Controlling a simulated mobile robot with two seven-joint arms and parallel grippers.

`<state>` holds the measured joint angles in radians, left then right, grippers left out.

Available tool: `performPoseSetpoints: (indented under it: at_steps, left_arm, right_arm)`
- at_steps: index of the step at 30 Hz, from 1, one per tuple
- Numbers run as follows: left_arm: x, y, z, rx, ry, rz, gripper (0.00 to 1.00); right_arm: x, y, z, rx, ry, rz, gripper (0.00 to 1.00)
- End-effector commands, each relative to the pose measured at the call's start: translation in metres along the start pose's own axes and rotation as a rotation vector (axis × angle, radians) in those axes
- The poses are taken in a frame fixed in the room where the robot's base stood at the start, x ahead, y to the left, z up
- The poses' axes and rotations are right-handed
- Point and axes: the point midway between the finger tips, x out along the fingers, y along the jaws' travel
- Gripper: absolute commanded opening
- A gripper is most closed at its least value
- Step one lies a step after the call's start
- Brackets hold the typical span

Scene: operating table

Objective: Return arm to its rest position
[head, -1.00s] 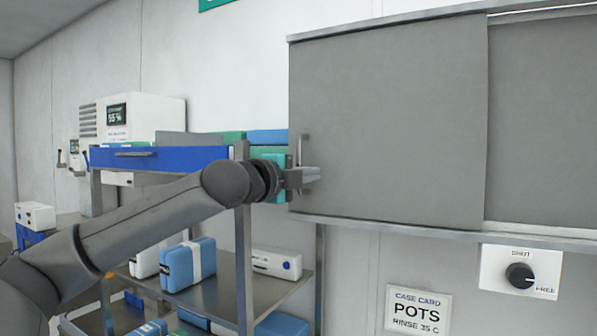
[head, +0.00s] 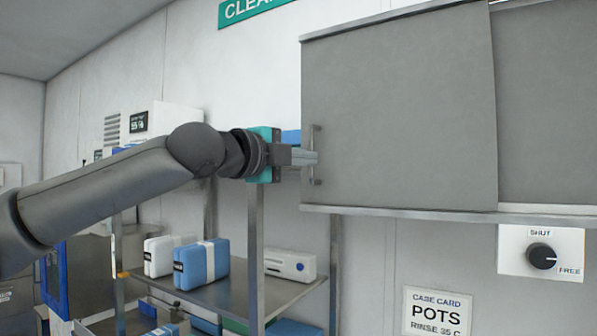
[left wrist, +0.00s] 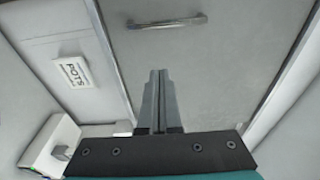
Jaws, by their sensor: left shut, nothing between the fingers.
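My left arm comes in from the left in the head view, raised in front of the grey sliding door (head: 400,110) of a wall cabinet. My left gripper (head: 314,158) is shut and empty. In the head view its fingertips overlap the door's vertical bar handle (head: 317,180). In the left wrist view the closed fingers (left wrist: 158,72) point toward the door, and the handle (left wrist: 168,21) lies beyond the tips with a visible gap. My right gripper is not in view.
A metal shelf rack (head: 235,292) with blue and white boxes (head: 202,264) stands below my arm. A dial (head: 542,256) marked SHUT and FREE and a POTS card (head: 436,312) are on the wall below the cabinet. A white wall unit (head: 176,119) is behind the arm.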

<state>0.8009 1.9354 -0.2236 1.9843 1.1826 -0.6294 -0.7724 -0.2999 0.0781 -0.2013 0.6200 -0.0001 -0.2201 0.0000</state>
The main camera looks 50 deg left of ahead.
Motion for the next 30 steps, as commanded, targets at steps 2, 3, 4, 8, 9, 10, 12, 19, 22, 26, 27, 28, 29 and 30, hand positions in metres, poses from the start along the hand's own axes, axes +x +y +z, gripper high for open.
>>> performPoseSetpoints:
  at_steps: [2,3,4,8,9,10,12,19,22,26,27,28,29,30]
  left_arm:
    - [-0.008,0.0,0.0,0.002,-0.002,-0.003,0.0]
    - [-0.011,0.0,0.0,0.002,-0.001,-0.002,0.0]
    - [-0.013,0.0,0.0,0.002,-0.001,-0.002,0.0]
    - [-0.017,0.0,0.0,0.001,0.0,0.0,0.0]
    - [-0.018,0.0,0.0,0.0,0.0,0.0,0.0]
    - [-0.018,0.0,0.0,0.0,0.0,0.0,0.0]
    - [-0.018,0.0,0.0,0.0,0.0,0.0,0.0]
    - [-0.01,0.012,-0.005,-0.007,0.011,0.024,0.0]
    - [0.009,0.046,-0.018,-0.026,0.035,0.088,0.0]
    - [0.038,0.118,-0.046,-0.073,0.077,0.216,0.0]
    - [0.045,0.143,-0.055,-0.091,0.088,0.258,0.0]
    - [0.049,0.162,-0.062,-0.105,0.095,0.287,0.0]
    - [0.052,0.18,-0.069,-0.118,0.101,0.317,0.0]
    - [0.055,0.203,-0.079,-0.138,0.107,0.355,0.0]
  right_arm:
    - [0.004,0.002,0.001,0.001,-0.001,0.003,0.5]
    - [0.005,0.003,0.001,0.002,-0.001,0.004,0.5]
    - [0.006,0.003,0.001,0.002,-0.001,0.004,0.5]
    - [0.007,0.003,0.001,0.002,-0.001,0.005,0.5]
    - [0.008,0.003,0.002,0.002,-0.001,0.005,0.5]
    - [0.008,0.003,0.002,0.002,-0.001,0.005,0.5]
    - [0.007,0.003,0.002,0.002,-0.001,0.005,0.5]
    - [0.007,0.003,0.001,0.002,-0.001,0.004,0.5]
    - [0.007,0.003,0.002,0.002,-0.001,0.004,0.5]
    - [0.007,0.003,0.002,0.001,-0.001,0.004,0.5]
    - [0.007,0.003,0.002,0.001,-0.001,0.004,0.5]
    - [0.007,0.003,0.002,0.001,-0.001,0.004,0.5]
    - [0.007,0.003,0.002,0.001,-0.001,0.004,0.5]
    - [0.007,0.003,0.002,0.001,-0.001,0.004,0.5]
